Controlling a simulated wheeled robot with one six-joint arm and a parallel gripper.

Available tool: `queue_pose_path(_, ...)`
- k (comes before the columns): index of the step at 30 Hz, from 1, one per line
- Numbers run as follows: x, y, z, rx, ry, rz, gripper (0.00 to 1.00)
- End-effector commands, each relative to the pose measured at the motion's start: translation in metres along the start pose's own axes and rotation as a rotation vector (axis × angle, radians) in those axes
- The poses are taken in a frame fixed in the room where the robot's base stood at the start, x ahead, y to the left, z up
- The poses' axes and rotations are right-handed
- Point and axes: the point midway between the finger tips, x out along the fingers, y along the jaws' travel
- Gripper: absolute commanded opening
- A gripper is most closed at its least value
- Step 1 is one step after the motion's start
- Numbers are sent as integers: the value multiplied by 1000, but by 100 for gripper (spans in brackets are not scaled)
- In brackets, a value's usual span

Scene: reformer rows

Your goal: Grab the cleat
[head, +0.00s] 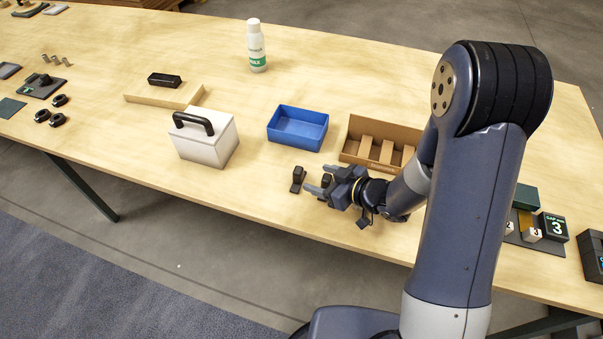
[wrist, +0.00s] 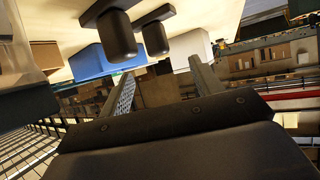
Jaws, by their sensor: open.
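Two small dark cleat-like pieces stand side by side on the table in the head view, a left one (head: 298,179) and a right one (head: 325,180). Each has a flat base and a rounded raised part. They also show at the top of the wrist view, one larger and nearer (wrist: 118,32) and one smaller (wrist: 155,37). Which one is meant by the cleat I cannot tell. My gripper (head: 321,181) is open beside the right piece and partly hides it in the head view. In the wrist view nothing is between its fingers (wrist: 161,70).
A blue bin (head: 298,129) and a cardboard tray with dividers (head: 384,128) stand behind the pieces. A white box with a black handle (head: 207,145) stands to the left. A white bottle (head: 256,48) is farther back. The table's front edge is close to my gripper.

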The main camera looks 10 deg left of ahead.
Motion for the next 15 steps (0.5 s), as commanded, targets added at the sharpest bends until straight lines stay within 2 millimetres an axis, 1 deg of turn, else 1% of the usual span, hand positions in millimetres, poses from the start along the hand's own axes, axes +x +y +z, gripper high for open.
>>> queue_pose_path(1,8,-1,0,0,-1,-3,62)
queue_pose_path(3,16,0,0,-1,0,-1,62)
queue_pose_path(8,27,0,0,-1,-1,1,62)
queue_pose_path(15,62,0,0,-1,-1,0,62)
